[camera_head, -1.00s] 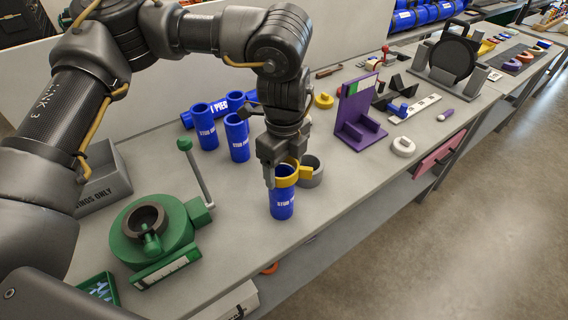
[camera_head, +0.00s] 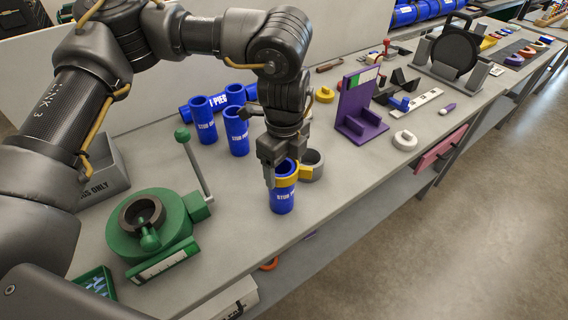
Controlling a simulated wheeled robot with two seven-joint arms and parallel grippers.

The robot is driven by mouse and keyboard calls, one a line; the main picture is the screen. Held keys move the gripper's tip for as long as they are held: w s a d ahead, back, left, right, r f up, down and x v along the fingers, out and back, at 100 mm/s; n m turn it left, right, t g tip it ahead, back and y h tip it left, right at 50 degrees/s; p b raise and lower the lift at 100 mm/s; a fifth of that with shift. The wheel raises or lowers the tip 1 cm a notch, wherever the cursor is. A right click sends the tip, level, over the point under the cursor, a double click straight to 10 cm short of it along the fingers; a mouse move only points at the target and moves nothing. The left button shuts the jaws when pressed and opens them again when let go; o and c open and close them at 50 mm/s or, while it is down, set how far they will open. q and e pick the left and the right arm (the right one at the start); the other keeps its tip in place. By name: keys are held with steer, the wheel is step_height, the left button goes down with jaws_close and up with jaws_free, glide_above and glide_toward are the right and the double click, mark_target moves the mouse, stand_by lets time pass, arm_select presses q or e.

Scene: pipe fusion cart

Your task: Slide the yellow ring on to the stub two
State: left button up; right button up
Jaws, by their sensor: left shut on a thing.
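The yellow ring (camera_head: 285,180) is at the top of an upright blue stub (camera_head: 283,201) near the table's front edge. The ring appears to be around the stub's upper end, and blue shows inside it. The stub's label is too small to read fully. My left gripper (camera_head: 271,178) points down at the ring's left side and is shut on the ring; its fingers partly hide the ring. Two more blue stubs stand behind, one at the left (camera_head: 203,121) and one nearer the gripper (camera_head: 237,134). My right gripper is out of view.
A grey ring-shaped part (camera_head: 312,165) stands right beside the yellow ring. A green clamp with a lever (camera_head: 151,232) is at the left, near a grey bin (camera_head: 108,178). A purple stand (camera_head: 357,115) and a white ring (camera_head: 404,141) lie to the right.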

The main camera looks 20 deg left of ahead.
arm_select(q)
steer(key=shift+f+b, duration=0.75)
steer(key=shift+f, duration=0.45)
steer(key=o, duration=1)
steer(key=shift+o, duration=0.2)
steer(key=shift+r, duration=0.15)
step_height(320, 180, up, 11)
steer(key=shift+f+b, duration=0.15)
steer(key=shift+b, duration=0.5)
steer(key=shift+f, duration=0.1)
